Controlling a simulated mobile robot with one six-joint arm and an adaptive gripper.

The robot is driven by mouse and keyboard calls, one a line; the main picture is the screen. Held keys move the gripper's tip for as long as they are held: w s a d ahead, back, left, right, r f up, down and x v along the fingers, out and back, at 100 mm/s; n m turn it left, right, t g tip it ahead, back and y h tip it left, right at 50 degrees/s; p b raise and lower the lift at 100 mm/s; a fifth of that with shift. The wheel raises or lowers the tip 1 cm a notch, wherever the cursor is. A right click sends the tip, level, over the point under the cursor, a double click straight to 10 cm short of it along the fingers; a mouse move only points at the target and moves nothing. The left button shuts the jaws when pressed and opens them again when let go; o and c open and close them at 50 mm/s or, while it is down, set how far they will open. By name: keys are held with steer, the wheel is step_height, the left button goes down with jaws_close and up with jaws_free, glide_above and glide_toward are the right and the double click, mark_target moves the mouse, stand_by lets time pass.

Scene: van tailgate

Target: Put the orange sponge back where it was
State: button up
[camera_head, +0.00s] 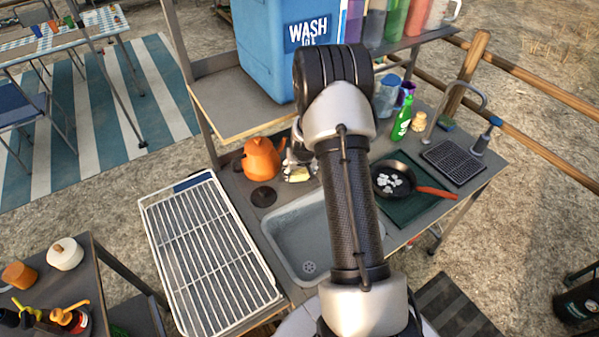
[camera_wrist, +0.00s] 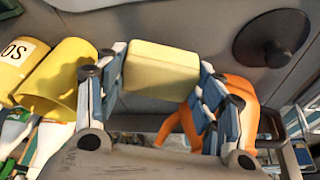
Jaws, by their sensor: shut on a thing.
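My gripper (camera_wrist: 162,78) is shut on a pale yellow sponge (camera_wrist: 160,66), which shows between the two fingers in the wrist view. In the head view my gripper (camera_head: 298,160) is just above the counter behind the sink, partly hidden by my arm, with the yellow sponge (camera_head: 297,174) below it. Whether the sponge touches the counter I cannot tell. The held sponge looks yellow rather than orange; I see no clearly orange sponge.
An orange kettle (camera_head: 262,158) stands close left of my gripper, near a black disc (camera_head: 263,197). The sink (camera_head: 290,232) is in front. A wire rack (camera_head: 200,250) lies left. A pan (camera_head: 395,178) and green bottle (camera_head: 402,118) are right. Yellow cups (camera_wrist: 56,78) are nearby.

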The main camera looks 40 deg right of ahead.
mark_target(300, 174)
steer(key=shift+f+b, duration=0.8)
steer(key=shift+f, duration=0.95)
steer(key=shift+f, duration=0.2)
steer(key=o, duration=0.9)
steer(key=shift+r, duration=0.15)
steer(key=shift+r, duration=0.2)
steer(key=p+v, duration=0.2)
steer(key=v, duration=1)
steer(key=shift+p, duration=0.4)
